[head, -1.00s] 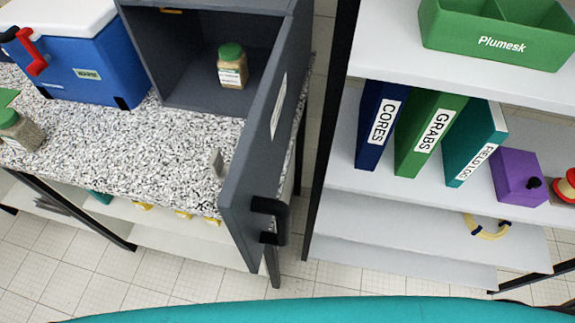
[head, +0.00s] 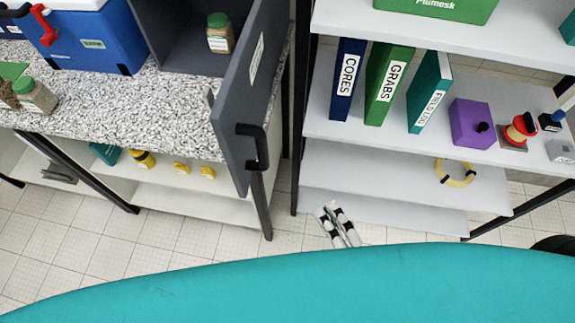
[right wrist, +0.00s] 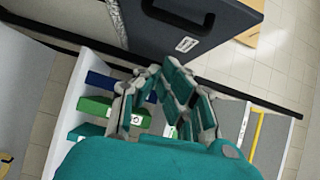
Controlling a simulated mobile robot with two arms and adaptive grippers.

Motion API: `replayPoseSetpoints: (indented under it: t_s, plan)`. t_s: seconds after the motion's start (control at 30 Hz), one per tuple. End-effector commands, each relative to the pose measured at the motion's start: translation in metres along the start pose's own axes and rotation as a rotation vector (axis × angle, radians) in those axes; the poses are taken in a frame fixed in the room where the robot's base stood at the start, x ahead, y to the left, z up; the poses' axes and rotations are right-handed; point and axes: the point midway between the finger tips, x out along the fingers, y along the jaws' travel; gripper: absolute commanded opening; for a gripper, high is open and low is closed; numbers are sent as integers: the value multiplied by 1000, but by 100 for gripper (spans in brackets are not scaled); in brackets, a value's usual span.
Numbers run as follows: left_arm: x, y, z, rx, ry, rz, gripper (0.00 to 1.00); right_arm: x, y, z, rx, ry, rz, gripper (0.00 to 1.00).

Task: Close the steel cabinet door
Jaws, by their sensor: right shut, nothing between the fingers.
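The dark grey steel cabinet (head: 165,30) stands on the speckled worktop, and its door (head: 238,95) is swung open toward me. A black bar handle (head: 256,147) is on the door near its free edge. My right gripper (head: 329,207) is shut and empty, low and to the right of the door in the head view, apart from the handle. In the right wrist view its fingers (right wrist: 161,72) come together below the dark door panel (right wrist: 165,35), with the black handle (right wrist: 183,22) farther up. My left gripper is not in view.
A jar (head: 220,38) stands inside the cabinet. A blue cooler (head: 95,40) and jars (head: 37,97) stand on the worktop (head: 110,105). To the right, white shelves (head: 330,165) hold binders (head: 388,85) and a purple box (head: 470,123). Open tiled floor lies below the worktop.

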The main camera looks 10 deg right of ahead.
Motion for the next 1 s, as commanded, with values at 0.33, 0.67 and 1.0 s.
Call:
replayPoseSetpoints:
  t_s: [0.33,0.67,1.0]
  plan:
    - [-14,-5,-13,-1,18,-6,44,28,-28,-5,45,16,-43,0]
    - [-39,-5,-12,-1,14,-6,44,98,-31,-6,42,14,-41,0]
    - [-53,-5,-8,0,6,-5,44,126,-29,20,43,12,-36,0]
